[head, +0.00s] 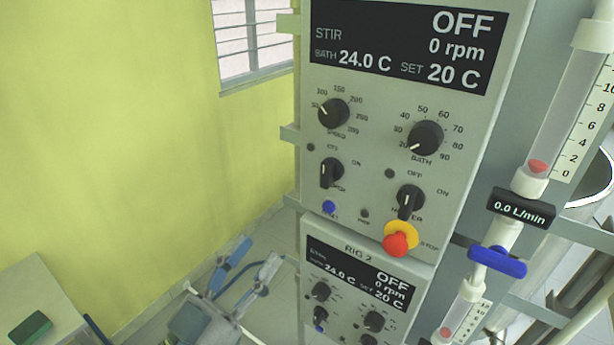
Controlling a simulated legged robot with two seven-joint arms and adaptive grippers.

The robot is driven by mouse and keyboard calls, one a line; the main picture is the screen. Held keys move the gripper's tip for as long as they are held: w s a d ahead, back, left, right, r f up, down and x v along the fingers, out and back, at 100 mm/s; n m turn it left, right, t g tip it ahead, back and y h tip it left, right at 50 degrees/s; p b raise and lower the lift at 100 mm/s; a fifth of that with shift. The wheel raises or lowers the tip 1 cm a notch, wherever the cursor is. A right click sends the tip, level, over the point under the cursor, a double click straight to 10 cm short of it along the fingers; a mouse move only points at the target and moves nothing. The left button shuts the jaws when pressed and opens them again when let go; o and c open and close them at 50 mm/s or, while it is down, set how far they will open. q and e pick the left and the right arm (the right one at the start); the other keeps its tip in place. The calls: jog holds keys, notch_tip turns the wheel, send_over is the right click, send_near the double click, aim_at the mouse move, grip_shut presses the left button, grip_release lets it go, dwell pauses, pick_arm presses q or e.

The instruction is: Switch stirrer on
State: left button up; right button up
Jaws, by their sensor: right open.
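A grey control panel (380,110) fills the middle of the head view. Its black display (400,50) reads STIR, OFF, 0 rpm, bath 24.0 C and set 20 C. A small black rotary switch (331,172) at the panel's left has OFF and ON marks; its mark points up, near OFF. Its lower label is too small to read surely. The speed knob (333,113) is above it, with its pointer to the upper left. My right gripper (257,258) is open and empty, low and left of the panel, apart from it. My left gripper is not in view.
The bath knob (426,138), heater switch (410,198), blue button (329,207) and red stop button (396,243) share the panel. A second panel marked RIG 2 (360,275) is below. A flowmeter (570,100) stands right.

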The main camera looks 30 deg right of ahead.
jog(key=p, duration=0.1)
send_near(323, 172)
jog(key=d+r, duration=0.1)
jog(key=d, duration=0.2)
jog(key=w+d+r, duration=0.1)
jog(key=w+d+p, duration=0.1)
jog(key=shift+d+r, duration=0.3)
jog(key=shift+r, duration=0.1)
jog(key=shift+w+d+r+p, duration=0.4)
jog(key=shift+w+r+p, duration=0.3)
jog(key=shift+r, duration=0.1)
jog(key=shift+w+d, duration=0.1)
jog(key=shift+d, duration=0.35)
jog(key=shift+d+f, duration=0.15)
jog(key=shift+d, duration=0.85)
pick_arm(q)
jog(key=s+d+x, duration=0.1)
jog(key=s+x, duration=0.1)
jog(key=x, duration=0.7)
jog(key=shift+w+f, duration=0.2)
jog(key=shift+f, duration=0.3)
pick_arm(e)
jog(key=shift+w+a, duration=0.1)
jog(key=shift+a, duration=0.15)
jog(key=c, duration=0.7)
